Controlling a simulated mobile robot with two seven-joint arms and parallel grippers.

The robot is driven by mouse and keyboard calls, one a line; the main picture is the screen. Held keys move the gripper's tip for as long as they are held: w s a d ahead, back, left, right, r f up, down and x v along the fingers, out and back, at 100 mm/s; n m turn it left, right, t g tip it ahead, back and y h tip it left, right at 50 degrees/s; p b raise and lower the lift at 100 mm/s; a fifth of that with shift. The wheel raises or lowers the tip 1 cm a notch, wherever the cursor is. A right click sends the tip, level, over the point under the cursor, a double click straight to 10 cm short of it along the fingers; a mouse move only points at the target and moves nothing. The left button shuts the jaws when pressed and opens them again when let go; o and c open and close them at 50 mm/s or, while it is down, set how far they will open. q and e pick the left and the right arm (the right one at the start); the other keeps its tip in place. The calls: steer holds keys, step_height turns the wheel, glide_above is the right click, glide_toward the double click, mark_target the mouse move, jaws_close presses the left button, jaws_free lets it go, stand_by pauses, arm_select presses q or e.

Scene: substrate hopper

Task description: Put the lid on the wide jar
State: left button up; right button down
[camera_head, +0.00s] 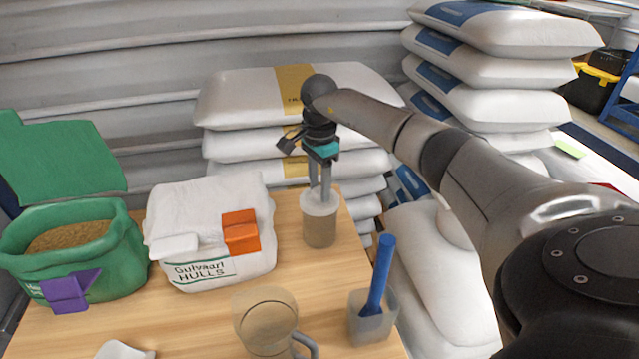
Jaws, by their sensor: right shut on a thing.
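A small upright jar (320,234) with brownish lower walls stands on the wooden table near its back right edge. A pale round lid (312,206) is at its mouth. I cannot tell whether the lid rests fully on the rim or sits slightly above it. My right gripper (320,193) points straight down over the jar, its fingers shut on the lid from above. The fingertips partly cover the lid's top. My left gripper is not in view.
A clear jug (265,320) and a grey cup (372,322) holding a blue-handled tool (380,275) stand in front. A white hulls bag (210,235) with an orange clip (240,232) and an open green bag (120,255) stand left. Sacks (245,100) are stacked behind.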

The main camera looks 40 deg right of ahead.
steer(key=shift+c, duration=1.8)
jaws_free()
step_height(320, 180, up, 8)
steer(key=p, duration=0.2)
steer(key=shift+p, duration=0.35)
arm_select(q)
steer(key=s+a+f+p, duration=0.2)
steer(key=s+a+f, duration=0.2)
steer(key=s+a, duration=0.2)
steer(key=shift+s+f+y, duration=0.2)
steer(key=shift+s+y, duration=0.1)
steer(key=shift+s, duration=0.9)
arm_select(e)
step_height(320, 180, up, 7)
steer(key=shift+r, duration=0.15)
